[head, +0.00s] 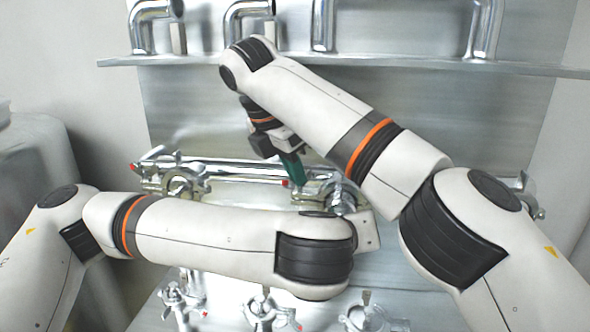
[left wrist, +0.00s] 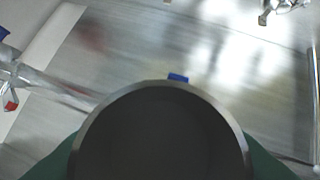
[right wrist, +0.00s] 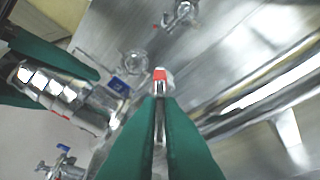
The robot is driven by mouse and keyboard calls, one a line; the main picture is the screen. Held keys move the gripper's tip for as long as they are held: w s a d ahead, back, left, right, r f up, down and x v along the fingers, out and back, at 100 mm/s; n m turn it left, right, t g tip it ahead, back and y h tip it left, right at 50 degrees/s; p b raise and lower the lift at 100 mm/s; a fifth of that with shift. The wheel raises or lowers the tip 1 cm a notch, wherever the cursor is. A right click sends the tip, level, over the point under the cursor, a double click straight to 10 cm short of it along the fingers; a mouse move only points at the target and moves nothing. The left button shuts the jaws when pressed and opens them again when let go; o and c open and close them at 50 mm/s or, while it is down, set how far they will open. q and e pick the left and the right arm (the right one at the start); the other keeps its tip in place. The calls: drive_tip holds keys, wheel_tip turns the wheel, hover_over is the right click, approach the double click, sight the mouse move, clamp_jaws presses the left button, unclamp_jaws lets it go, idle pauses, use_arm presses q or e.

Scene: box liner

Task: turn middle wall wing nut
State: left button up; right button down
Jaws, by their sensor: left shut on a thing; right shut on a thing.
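In the head view my right gripper (head: 294,178) reaches down to the middle wall clamp (head: 326,187). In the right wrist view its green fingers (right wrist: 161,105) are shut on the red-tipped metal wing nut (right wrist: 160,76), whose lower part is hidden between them. My left gripper (right wrist: 45,78) is shut on a shiny metal pipe piece (right wrist: 65,92). In the left wrist view that piece's dark round opening and metal rim (left wrist: 165,86) fill the middle between the green fingers. In the head view my left forearm hides the left gripper.
Another wall clamp (head: 180,183) is to the left on the horizontal pipe. Several clamps with wing nuts (head: 262,308) stand on the lower surface. A shelf (head: 420,65) with bent pipes (head: 486,25) is above. My two arms cross closely in front of the wall.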

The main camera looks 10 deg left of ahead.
drive_tip(key=shift+m, duration=0.4)
drive_tip(key=c, duration=1.6)
unclamp_jaws()
